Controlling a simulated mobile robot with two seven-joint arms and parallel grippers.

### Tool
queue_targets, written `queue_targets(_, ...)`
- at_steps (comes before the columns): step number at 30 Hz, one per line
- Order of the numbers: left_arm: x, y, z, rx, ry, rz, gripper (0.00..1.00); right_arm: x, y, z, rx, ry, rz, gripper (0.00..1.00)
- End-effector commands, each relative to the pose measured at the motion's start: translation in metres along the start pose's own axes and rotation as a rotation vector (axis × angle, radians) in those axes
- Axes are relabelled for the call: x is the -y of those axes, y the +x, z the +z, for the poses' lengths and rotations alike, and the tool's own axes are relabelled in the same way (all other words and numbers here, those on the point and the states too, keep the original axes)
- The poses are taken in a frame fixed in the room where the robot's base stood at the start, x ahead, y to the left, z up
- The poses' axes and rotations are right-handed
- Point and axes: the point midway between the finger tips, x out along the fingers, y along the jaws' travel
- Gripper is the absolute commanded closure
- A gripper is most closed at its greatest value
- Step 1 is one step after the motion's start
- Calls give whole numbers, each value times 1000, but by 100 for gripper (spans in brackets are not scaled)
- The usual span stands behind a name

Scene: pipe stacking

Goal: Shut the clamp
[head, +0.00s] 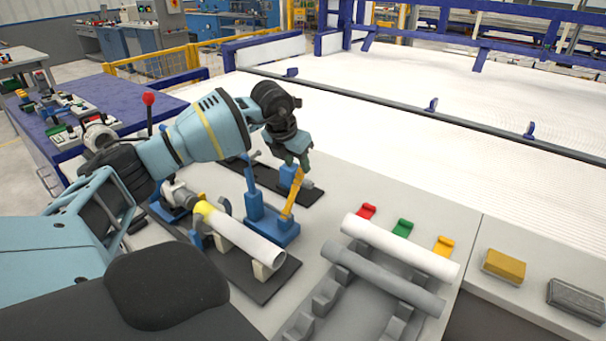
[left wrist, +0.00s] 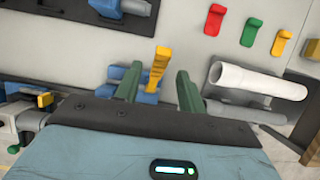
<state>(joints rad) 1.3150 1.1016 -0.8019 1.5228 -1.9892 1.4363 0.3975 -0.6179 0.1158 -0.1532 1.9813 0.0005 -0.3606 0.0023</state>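The clamp has a blue base (head: 270,225) and a yellow lever (head: 292,195) that stands up at a tilt. It is beside a white pipe (head: 245,238) lying on a dark fixture plate. My left gripper (head: 297,168) is at the lever's upper end. In the left wrist view its two green fingers (left wrist: 159,88) are spread, with the yellow lever (left wrist: 160,62) showing between them and gaps on both sides. The blue base also shows in the left wrist view (left wrist: 145,94), partly hidden by the fingers. My right gripper is not in view.
A white pipe (head: 400,247) and a grey pipe (head: 383,278) lie on a grey rack to the right. Red (head: 366,211), green (head: 402,228) and yellow (head: 444,245) pieces stand behind them. A second dark fixture plate (head: 268,182) is behind the clamp.

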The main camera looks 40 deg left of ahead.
Motion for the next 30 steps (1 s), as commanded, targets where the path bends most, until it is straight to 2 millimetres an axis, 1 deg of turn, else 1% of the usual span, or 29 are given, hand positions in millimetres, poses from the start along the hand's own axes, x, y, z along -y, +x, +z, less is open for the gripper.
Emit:
queue_targets(1,0,10,-1,-5,-1,0,60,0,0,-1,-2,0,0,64)
queue_targets(3,1,20,-1,-3,-1,-1,60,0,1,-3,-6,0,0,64)
queue_targets(10,0,50,-1,-2,-1,-1,60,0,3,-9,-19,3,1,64)
queue_targets(15,0,60,0,0,0,0,60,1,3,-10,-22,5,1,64)
queue_targets(23,0,61,0,0,1,0,60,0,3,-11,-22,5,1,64)
queue_targets(26,0,61,0,0,1,0,70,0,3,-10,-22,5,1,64)
queue_targets(30,0,61,0,0,1,0,89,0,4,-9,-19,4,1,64)
